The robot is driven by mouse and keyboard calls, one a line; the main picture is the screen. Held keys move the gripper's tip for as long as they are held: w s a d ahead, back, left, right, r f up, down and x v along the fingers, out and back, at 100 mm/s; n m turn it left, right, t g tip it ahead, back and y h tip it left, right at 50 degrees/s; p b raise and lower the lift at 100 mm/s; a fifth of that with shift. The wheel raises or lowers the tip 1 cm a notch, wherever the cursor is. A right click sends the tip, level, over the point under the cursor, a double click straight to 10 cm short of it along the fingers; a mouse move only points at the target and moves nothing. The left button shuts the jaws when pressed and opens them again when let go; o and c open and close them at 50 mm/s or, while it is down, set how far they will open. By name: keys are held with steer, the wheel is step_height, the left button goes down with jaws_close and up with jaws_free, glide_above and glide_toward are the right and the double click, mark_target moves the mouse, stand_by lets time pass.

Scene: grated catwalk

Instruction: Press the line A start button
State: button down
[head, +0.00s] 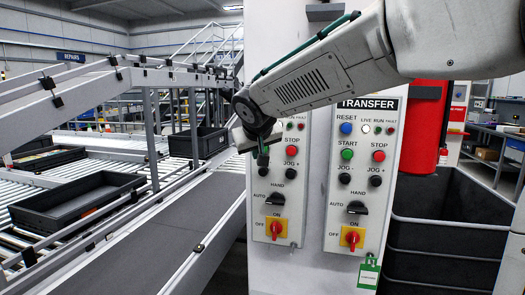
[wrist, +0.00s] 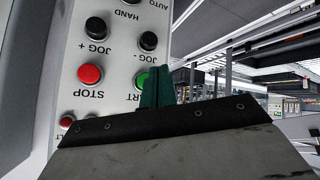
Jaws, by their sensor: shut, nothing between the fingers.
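Two control panels are on a white column. The left panel (head: 283,208) has its title hidden behind my arm; the right panel (head: 360,190) reads TRANSFER. My gripper (head: 263,158) is at the left panel, over the place of its START button. In the wrist view, where the lettering is upside down, the shut dark green fingers (wrist: 157,76) partly cover a green button (wrist: 141,81) and its label, of which "RT" shows. I cannot tell whether the fingertips touch it. The red STOP button (wrist: 90,74) is beside it; it also shows in the head view (head: 293,155).
The left panel also has black JOG buttons (wrist: 95,28), a HAND/AUTO selector (head: 275,198) and a red-yellow switch (head: 276,228). A conveyor belt (head: 150,240) and black trays (head: 75,200) lie left. A dark bin (head: 445,235) stands right. A green tag (head: 368,274) hangs below TRANSFER.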

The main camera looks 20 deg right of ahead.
steer(key=shift+s+a, duration=0.75)
steer(key=shift+s, duration=0.3)
steer(key=s+d+f+g+y, duration=0.1)
steer(key=s+f, duration=0.3)
steer(key=s, duration=0.8)
steer(key=s+d+f+g+y, duration=0.1)
steer(key=s+f+g, duration=0.3)
steer(key=s, duration=0.8)
steer(key=s+d+f+g+y, duration=0.1)
steer(key=s+f, duration=0.5)
steer(key=s, duration=0.6)
steer(key=shift+s+d+g, duration=0.15)
steer(key=shift+d+g, duration=0.4)
steer(key=shift+g, duration=0.35)
